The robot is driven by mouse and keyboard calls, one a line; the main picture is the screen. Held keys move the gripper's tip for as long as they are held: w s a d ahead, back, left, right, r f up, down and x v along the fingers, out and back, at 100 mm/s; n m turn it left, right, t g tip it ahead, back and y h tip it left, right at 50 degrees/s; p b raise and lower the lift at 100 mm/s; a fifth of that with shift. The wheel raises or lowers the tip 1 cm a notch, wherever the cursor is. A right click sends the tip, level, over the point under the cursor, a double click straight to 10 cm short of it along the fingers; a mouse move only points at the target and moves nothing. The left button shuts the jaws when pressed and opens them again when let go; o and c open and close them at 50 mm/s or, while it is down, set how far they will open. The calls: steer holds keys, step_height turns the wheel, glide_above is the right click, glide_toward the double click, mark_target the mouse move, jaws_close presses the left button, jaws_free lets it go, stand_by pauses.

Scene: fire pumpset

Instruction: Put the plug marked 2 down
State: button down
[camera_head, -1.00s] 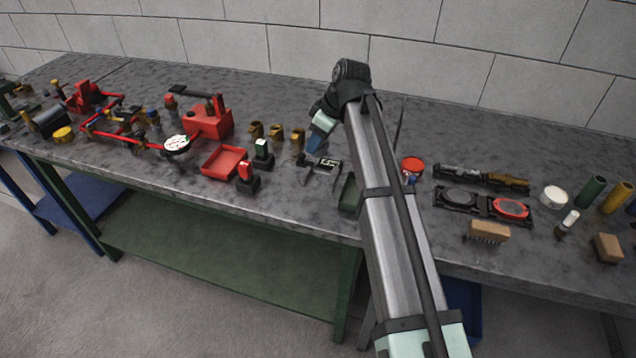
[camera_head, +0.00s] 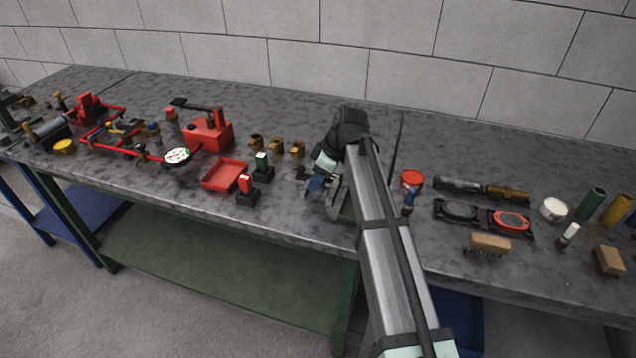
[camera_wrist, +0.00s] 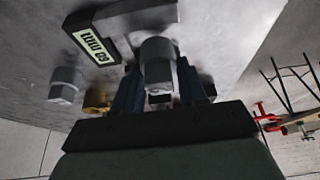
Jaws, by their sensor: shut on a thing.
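My gripper (camera_wrist: 160,88) is shut on a grey hex-headed plug (camera_wrist: 158,64) in the wrist view. The plug sits between the dark blue fingers, its head towards the camera; I cannot read a number on it. A dark bracket with a white label (camera_wrist: 92,45) lies just beyond it, and a second grey hex plug (camera_wrist: 66,84) is to the left. In the head view my gripper (camera_head: 317,184) is low over the bench, right of the red tray. The arm and gripper hide the held plug and most of the bracket there.
The red tray (camera_head: 224,174), a black-and-red switch block (camera_head: 247,190) and brass fittings (camera_head: 276,147) stand left of my gripper. A red tin (camera_head: 411,179) is to the right. The grey bench (camera_head: 290,225) is clear towards its front edge.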

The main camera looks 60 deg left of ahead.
steer(key=shift+f, duration=1)
steer(key=shift+f, duration=0.1)
steer(key=c, duration=0.6)
jaws_free()
steer(key=v, duration=1.2)
